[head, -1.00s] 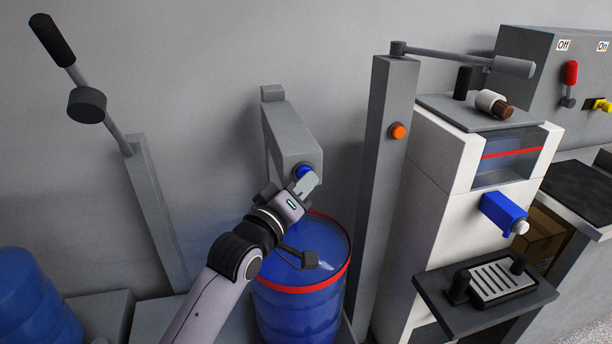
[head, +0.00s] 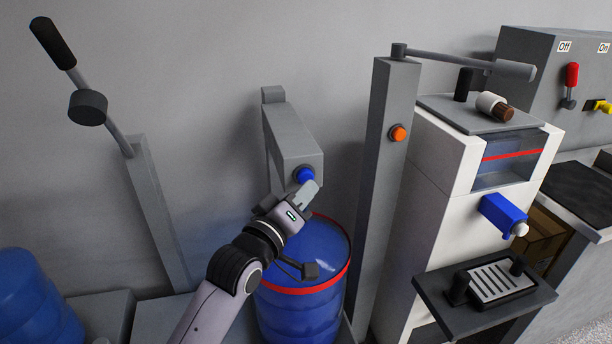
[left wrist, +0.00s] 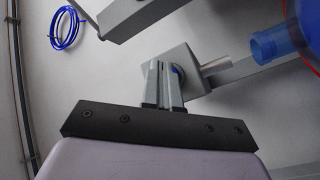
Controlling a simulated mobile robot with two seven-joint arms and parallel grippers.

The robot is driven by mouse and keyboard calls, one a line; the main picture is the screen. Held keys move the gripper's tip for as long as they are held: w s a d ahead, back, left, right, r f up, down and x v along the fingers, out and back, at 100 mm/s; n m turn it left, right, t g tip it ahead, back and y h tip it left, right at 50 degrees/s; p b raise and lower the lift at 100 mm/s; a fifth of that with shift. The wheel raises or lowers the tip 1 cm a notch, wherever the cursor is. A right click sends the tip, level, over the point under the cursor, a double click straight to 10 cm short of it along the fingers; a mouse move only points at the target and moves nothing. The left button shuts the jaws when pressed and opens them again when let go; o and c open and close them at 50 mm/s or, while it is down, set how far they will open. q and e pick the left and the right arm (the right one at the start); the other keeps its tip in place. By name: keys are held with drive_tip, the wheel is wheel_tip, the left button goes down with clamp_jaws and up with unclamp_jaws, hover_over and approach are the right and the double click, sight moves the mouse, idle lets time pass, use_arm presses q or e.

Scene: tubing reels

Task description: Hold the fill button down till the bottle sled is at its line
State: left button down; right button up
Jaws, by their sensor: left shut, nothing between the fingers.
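The blue button (head: 305,174) sits on the end of a grey box arm (head: 292,135) on the wall. My left gripper (head: 312,188) is shut and empty, with its tips just below and in front of the button. In the left wrist view the shut fingers (left wrist: 163,82) point at the box, and a sliver of the blue button (left wrist: 178,73) shows behind them. I cannot tell whether the tips touch it. A blue drum (head: 300,315) with a red rim stands below. I cannot make out a bottle sled. My right gripper is not in view.
A grey post (head: 379,180) with an orange button (head: 398,133) stands to the right. Beyond it is a white dispenser (head: 440,165) with a red-lined window and a blue tap (head: 503,213). A grey lever (head: 115,132) stands at the left.

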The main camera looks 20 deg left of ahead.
use_arm(q)
drive_tip(key=shift+s+d, duration=0.1)
drive_tip(key=shift+d, duration=0.1)
drive_tip(key=s+d+p, duration=0.1)
drive_tip(key=s, duration=0.1)
drive_tip(key=s+d+p, duration=0.1)
drive_tip(key=s+d, duration=0.1)
drive_tip(key=shift+s, duration=0.1)
idle(0.4)
drive_tip(key=s+a+f+m+g+p, duration=0.2)
drive_tip(key=s+a+f+m+g, duration=0.1)
drive_tip(key=s+f, duration=0.7)
drive_tip(key=s+a+f+m+g+y+p, duration=0.1)
drive_tip(key=s+f+m+g, duration=0.4)
drive_tip(key=s+f, duration=0.6)
wheel_tip(320, 180, down, 3)
drive_tip(key=shift+a+f+m+p, duration=0.1)
drive_tip(key=shift+a+m+p, duration=0.4)
drive_tip(key=shift+a+m, duration=0.5)
